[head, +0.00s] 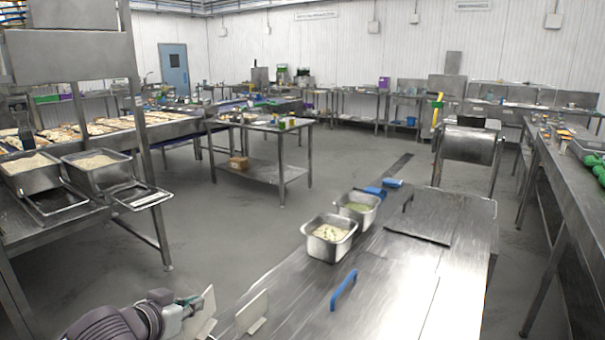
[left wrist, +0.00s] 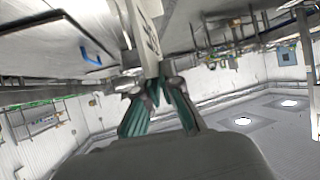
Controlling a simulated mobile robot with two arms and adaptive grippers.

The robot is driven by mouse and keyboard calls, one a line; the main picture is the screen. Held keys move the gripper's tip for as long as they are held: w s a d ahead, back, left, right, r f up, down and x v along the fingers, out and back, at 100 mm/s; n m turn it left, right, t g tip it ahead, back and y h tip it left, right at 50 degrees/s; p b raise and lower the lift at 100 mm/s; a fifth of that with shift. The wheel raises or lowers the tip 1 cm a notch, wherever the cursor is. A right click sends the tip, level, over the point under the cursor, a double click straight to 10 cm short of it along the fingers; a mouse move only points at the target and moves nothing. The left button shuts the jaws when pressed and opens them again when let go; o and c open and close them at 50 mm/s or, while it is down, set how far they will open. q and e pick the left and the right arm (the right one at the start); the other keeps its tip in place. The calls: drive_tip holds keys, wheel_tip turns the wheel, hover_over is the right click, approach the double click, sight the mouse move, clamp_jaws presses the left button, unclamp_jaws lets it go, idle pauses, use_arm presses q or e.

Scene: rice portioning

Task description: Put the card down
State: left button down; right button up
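My left gripper (head: 190,306) is at the lower left of the head view, beside the near left edge of the steel table. It is shut on a pale card (head: 208,303). In the left wrist view the card (left wrist: 147,38) rises from between the green fingers (left wrist: 155,92), with dark marks on its face. A second pale card (head: 252,312) stands upright on the table just right of the held one. I cannot tell whether the held card touches the table. My right gripper is not in view.
The steel table (head: 400,290) holds two metal tubs with food, a near one (head: 330,252) and a far one (head: 344,208), and a blue handle (head: 343,289). The tabletop between the standing card and the tubs is clear. A rack with tubs (head: 98,176) stands at left.

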use_arm(q)
drive_tip(key=s+d+f+n+y, duration=0.2)
drive_tip(key=s+d+n+y, duration=0.1)
drive_tip(key=s, duration=1)
drive_tip(key=shift+d+f+t+y, duration=0.15)
drive_tip(key=shift+d+t+y, duration=0.05)
drive_tip(key=shift+t+y, duration=0.1)
drive_tip(key=shift+w, duration=0.1)
